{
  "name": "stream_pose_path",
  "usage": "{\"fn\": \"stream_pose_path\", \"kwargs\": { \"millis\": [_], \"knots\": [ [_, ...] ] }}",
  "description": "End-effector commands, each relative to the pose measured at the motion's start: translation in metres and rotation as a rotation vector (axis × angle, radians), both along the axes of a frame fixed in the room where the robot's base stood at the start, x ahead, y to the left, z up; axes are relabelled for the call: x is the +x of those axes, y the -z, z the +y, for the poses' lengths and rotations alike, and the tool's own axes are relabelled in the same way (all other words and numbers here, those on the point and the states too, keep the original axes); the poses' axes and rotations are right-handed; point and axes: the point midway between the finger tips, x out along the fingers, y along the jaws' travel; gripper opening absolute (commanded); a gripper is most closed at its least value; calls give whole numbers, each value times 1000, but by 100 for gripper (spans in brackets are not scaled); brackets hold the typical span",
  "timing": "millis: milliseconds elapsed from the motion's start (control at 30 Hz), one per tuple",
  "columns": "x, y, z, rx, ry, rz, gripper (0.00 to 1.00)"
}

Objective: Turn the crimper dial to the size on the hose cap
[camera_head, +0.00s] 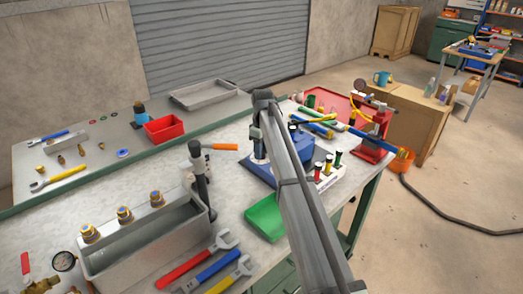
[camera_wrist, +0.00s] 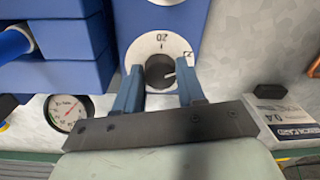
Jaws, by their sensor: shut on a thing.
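The blue crimper (camera_head: 258,170) stands on the workbench, partly hidden behind my arm in the head view. Its white dial (camera_wrist: 143,46) shows in the wrist view with a dark round knob (camera_wrist: 160,71) in the middle. Printed numbers sit on the dial's far side; one looks like 20, upside down, and another at the right is too small to read surely. A pale mark on the knob points right. My gripper (camera_wrist: 159,82) is shut on the knob, one finger on each side. Hoses (camera_head: 318,128) lie behind the crimper; I cannot read any size on a cap.
A round gauge (camera_wrist: 67,113) is left of my fingers. A white block with colored-capped pieces (camera_head: 328,178) stands right of the crimper. A green tray (camera_head: 265,217) lies in front, and a red press (camera_head: 374,135) stands at the right. A metal trough (camera_head: 150,240) is at the left.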

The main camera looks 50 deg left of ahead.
Motion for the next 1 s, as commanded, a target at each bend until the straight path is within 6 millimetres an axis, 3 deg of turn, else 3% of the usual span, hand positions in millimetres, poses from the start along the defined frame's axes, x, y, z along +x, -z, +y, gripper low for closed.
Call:
{"fn": "stream_pose_path", "kwargs": {
  "millis": [1000],
  "knots": [
    [-2, 0, -1, 0, 965, 0, 9]
  ]
}}
